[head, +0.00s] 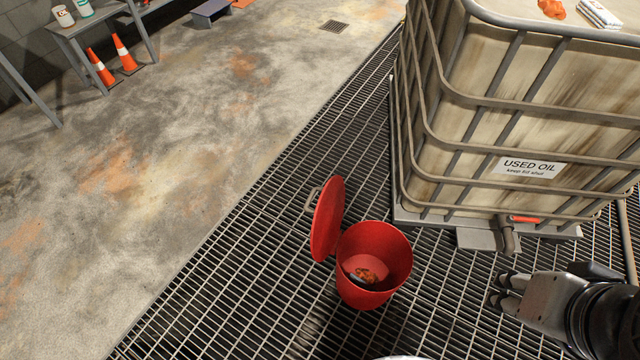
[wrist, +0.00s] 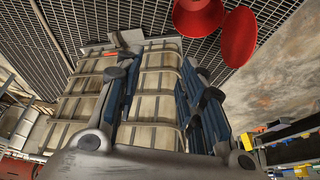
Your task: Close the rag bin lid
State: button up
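The red rag bin (head: 385,245) stands on the floor grating, left of my gripper in the head view. Its round red lid (head: 327,218) is open, tilted steeply up at the bin's left rim, with a grey handle (head: 312,200) on its outer face. A crumpled orange and grey rag (head: 364,276) lies inside the bin. My gripper (head: 502,291) is apart from the bin and lid, with its fingers pointing left. In the wrist view the fingers (wrist: 163,85) are spread with nothing between them; the bin (wrist: 196,16) and lid (wrist: 238,36) show at the top.
A caged used oil tank (head: 480,110) stands on the grating behind my gripper, its outlet valve (head: 507,236) low at the front. Orange cones (head: 124,54) and a bench (head: 72,30) are far left. The concrete floor left of the bin is clear.

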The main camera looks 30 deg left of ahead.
aim_at(328, 213)
jog(key=j, duration=2.15)
jog(key=l, duration=0.35)
